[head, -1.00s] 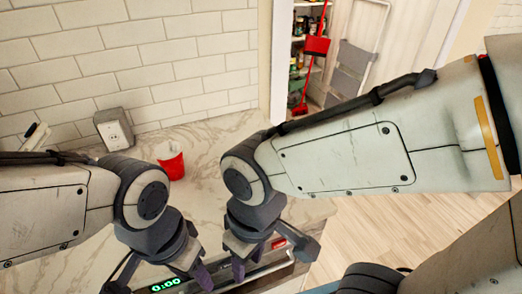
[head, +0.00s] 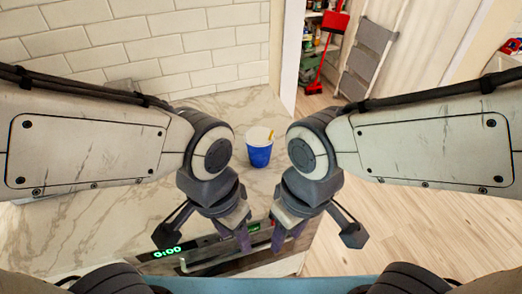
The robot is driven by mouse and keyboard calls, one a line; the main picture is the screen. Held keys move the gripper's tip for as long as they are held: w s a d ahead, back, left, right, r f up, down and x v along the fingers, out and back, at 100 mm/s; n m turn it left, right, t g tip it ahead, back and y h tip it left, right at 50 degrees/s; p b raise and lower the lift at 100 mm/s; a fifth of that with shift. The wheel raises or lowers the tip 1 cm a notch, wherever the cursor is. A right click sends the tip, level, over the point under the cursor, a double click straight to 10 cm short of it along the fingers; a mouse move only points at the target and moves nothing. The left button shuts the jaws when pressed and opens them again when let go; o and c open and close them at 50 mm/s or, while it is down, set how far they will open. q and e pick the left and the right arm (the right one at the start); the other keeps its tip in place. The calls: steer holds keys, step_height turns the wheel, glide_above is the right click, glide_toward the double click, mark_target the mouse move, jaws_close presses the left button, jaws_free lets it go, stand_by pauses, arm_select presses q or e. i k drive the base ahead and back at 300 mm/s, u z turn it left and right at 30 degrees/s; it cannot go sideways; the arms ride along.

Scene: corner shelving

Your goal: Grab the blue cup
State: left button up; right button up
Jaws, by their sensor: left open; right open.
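The blue cup (head: 259,152) stands upright on the marble counter, in the gap between my two arms in the head view. Something yellow shows at its rim. My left gripper (head: 234,235) is open and points down, nearer to me than the cup and a little to its left. My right gripper (head: 288,234) is open and points down, nearer to me and a little to the cup's right. Both grippers are close together by the counter's front edge, apart from the cup. Their fingertips are partly hard to make out against the dark appliance.
The marble counter (head: 110,229) is bare around the cup. A dark appliance with a green clock display (head: 167,253) lies along its front edge. A white tiled wall (head: 150,45) stands behind. A red broom (head: 323,45) and folding ladder (head: 372,55) are at the back right.

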mark_target(259, 147)
steer(key=z, duration=1.55)
steer(key=i, duration=0.75)
steer(key=u, duration=2.7)
